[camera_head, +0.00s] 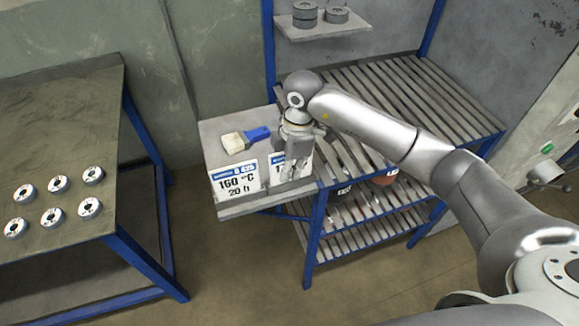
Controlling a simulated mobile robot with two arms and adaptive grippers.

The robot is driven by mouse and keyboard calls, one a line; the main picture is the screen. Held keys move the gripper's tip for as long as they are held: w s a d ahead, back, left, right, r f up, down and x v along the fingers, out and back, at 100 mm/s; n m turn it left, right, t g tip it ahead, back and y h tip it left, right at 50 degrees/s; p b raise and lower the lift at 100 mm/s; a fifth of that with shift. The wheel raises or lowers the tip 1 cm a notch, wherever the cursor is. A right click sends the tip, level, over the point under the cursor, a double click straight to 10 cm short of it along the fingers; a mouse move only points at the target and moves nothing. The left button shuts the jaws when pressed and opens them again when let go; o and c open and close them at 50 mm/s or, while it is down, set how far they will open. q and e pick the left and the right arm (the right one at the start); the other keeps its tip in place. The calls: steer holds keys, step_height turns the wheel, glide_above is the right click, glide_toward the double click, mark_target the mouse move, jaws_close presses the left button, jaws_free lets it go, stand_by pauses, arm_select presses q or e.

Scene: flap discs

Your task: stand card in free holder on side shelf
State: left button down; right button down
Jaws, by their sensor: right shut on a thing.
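My right gripper (290,175) is over the front right part of the side shelf (213,135), fingers pointing down. It is shut on a white card with a blue header (277,171), and it hides the middle of that card. The card is upright at the shelf's front edge; its lower edge and any holder under it are too unclear to tell whether it is seated. My left gripper is not in view.
A brush with a blue handle (257,135) lies on the side shelf behind the cards. A slatted blue rack (390,95) adjoins it at right, with a small upper shelf (352,28) holding grey discs. A table at left (60,115) bears several white-labelled discs (57,184).

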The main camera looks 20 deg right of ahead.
steer(key=shift+f, duration=0.15)
steer(key=c, duration=1.6)
jaws_free()
steer(key=shift+c, duration=0.2)
steer(key=shift+r, duration=0.25)
steer(key=shift+w+r+b, duration=0.1)
steer(key=shift+r+b, duration=0.2)
steer(key=shift+r, duration=0.05)
steer(key=r+b, duration=0.1)
steer(key=r, duration=0.2)
steer(key=r+b, duration=0.1)
steer(key=r, duration=0.2)
steer(key=d+r+b, duration=0.1)
steer(key=r, duration=0.2)
steer(key=shift+d+r, duration=0.1)
steer(key=shift+r, duration=0.15)
steer(key=shift+d+r, duration=0.1)
steer(key=shift+r, duration=0.7)
